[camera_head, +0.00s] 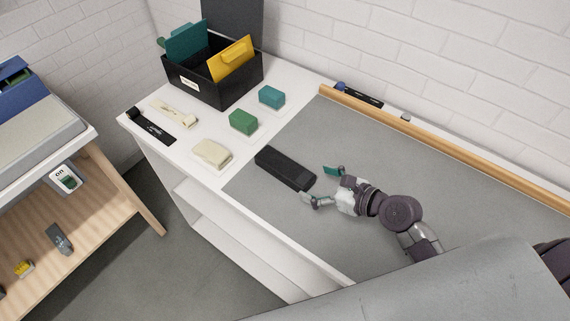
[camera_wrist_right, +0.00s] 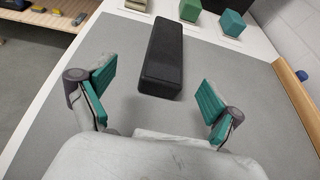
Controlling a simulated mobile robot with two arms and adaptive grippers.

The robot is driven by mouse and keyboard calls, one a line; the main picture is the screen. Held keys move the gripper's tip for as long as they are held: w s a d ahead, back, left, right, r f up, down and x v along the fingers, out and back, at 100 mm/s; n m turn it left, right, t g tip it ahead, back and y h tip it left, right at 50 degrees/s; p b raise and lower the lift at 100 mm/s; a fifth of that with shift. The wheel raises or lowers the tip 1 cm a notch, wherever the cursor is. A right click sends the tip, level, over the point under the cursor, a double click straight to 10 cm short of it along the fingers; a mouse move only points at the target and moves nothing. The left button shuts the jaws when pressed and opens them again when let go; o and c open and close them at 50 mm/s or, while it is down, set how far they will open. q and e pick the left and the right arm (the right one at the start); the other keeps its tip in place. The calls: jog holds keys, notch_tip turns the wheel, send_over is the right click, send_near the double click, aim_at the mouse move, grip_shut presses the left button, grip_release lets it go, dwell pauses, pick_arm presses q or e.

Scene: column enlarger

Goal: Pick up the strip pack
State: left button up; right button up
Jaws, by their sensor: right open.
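A long black block, which I take to be the strip pack (camera_head: 285,168), lies flat on the grey mat near its left end. My right gripper (camera_head: 321,186) is open just off the near right end of it. In the right wrist view the black block (camera_wrist_right: 163,52) lies ahead, between and beyond the spread green-padded fingers of my right gripper (camera_wrist_right: 156,88). Its near end is close to the fingertip line, with space on both sides. The fingers do not appear to touch it. My left gripper is not in view.
Beyond the mat (camera_head: 440,190) stand a cream block (camera_head: 212,153), a green block (camera_head: 243,122) and a teal block (camera_head: 271,97). A black bin (camera_head: 213,85) holds coloured folders. A wooden rail (camera_head: 440,135) runs along the wall side. The mat beside the black block is clear.

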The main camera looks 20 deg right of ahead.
aim_at(298, 174)
jog(key=x, duration=0.3)
jog(key=shift+w, duration=0.15)
jog(key=x, duration=0.3)
jog(key=shift+w+d+f+p, duration=0.15)
jog(key=shift+d+f+p, duration=0.1)
jog(key=shift+p, duration=0.1)
jog(key=shift+x, duration=1.2)
jog(key=shift+w+f, duration=0.2)
jog(key=shift+w, duration=0.05)
jog(key=shift+c, duration=0.4)
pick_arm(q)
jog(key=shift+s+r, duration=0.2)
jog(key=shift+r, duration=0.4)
pick_arm(e)
jog(key=shift+s, duration=0.1)
jog(key=c, duration=1.3)
